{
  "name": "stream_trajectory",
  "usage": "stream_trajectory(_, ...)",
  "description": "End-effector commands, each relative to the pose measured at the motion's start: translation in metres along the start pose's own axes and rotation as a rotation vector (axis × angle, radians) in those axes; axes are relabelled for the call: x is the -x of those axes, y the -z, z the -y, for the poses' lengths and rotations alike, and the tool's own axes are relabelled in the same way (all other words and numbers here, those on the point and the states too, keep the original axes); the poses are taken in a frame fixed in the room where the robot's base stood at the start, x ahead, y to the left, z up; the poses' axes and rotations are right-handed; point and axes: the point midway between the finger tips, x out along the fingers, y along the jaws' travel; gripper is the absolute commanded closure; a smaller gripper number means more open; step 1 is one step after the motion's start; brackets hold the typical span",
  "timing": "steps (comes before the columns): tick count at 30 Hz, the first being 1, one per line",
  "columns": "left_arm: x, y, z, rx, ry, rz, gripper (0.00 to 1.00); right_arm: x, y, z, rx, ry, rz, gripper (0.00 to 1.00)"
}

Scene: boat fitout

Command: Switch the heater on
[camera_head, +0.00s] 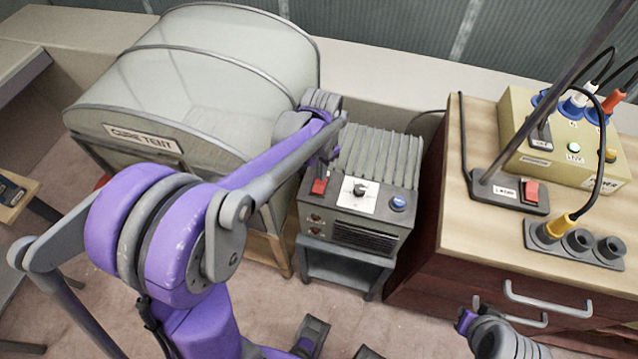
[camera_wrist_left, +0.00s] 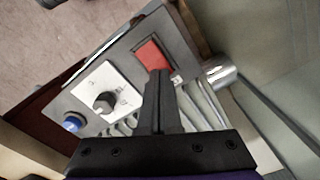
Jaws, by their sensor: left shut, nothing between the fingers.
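The heater (camera_head: 376,160) is a grey finned box on a small stand. Its sloped front panel has a red rocker switch (camera_head: 319,187), a black dial (camera_head: 359,189) on a white plate and a blue button (camera_head: 397,203). My left gripper (camera_head: 323,172) is shut and empty, right at the red switch. In the left wrist view, the closed fingertips (camera_wrist_left: 158,76) overlap the near edge of the red switch (camera_wrist_left: 152,55). I cannot tell whether they touch it. The dial (camera_wrist_left: 104,102) is to their left. Which way the switch is tilted is unclear.
A curing tent (camera_head: 190,80) stands close left of the heater. On the right, a wooden-topped cabinet (camera_head: 470,225) carries a lamp base with another red switch (camera_head: 531,191), a socket strip (camera_head: 575,243) and a yellow box (camera_head: 565,150) with cables. Part of my right arm shows at the bottom right.

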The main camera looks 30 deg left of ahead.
Motion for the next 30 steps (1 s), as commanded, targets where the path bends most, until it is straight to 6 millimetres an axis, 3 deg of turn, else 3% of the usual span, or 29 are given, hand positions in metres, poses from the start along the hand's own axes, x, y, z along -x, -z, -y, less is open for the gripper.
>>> stream_trajectory(18, -0.007, 0.0, 0.0, 0.0, 0.0, 0.0, 1.0, -0.004, -0.003, 0.0, 0.0, 0.0, 0.002, 1.0)
stream_trajectory(30, 0.022, 0.0, 0.0, 0.0, 0.001, -0.001, 1.0, 0.013, 0.01, 0.0, 0.0, 0.0, -0.007, 1.0)
